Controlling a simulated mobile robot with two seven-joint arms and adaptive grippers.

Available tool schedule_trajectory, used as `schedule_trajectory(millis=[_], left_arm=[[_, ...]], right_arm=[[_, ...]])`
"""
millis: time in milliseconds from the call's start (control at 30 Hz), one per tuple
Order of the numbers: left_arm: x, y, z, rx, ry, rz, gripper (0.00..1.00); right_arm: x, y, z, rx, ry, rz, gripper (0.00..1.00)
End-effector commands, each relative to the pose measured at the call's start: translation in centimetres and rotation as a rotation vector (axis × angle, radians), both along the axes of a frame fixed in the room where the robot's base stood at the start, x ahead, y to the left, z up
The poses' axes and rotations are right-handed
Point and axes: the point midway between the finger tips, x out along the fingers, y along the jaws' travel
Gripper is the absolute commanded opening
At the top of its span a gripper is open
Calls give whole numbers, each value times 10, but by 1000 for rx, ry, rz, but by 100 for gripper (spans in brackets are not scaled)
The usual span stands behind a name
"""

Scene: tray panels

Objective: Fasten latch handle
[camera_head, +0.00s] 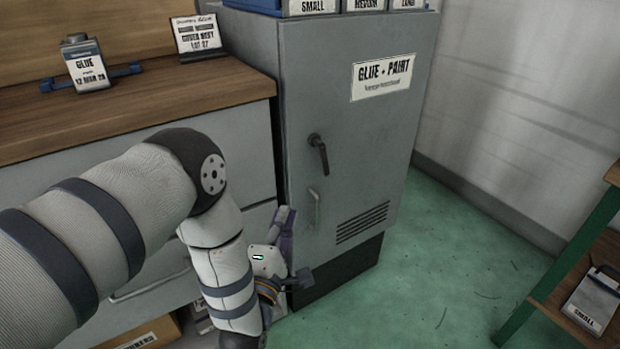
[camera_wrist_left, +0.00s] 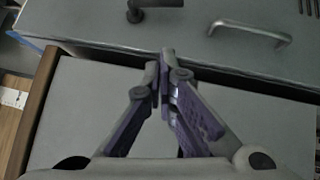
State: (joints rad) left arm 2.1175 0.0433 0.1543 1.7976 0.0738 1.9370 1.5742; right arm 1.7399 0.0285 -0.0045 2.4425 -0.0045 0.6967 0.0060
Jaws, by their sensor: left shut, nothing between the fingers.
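The grey cabinet (camera_head: 345,120) stands in the middle of the head view; its door looks flush with the frame. The black latch handle (camera_head: 319,154) is on the left side of the door and hangs down, slightly tilted. It also shows at the top edge of the left wrist view (camera_wrist_left: 155,4), partly cut off. My left gripper (camera_head: 284,213) is at the cabinet's left front edge, lower than the latch handle and apart from it. In the left wrist view its purple-padded fingers (camera_wrist_left: 160,60) are closed together and empty. My right gripper is out of view.
A grey pull handle (camera_head: 313,208) is below the latch; it also shows in the left wrist view (camera_wrist_left: 250,32). A wooden-topped drawer unit (camera_head: 130,108) with a glue bottle (camera_head: 84,66) stands left. The green floor (camera_head: 450,260) is clear before a shelf (camera_head: 560,280).

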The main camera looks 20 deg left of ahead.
Motion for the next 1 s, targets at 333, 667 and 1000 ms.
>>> schedule_trajectory(millis=[333,667,1000], left_arm=[[51,6,6,3,-1,-1,0],[112,1,16,2,2,-3,0],[129,-11,21,3,5,-1,0]], right_arm=[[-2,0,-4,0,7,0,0],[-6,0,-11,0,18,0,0],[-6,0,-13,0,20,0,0]])
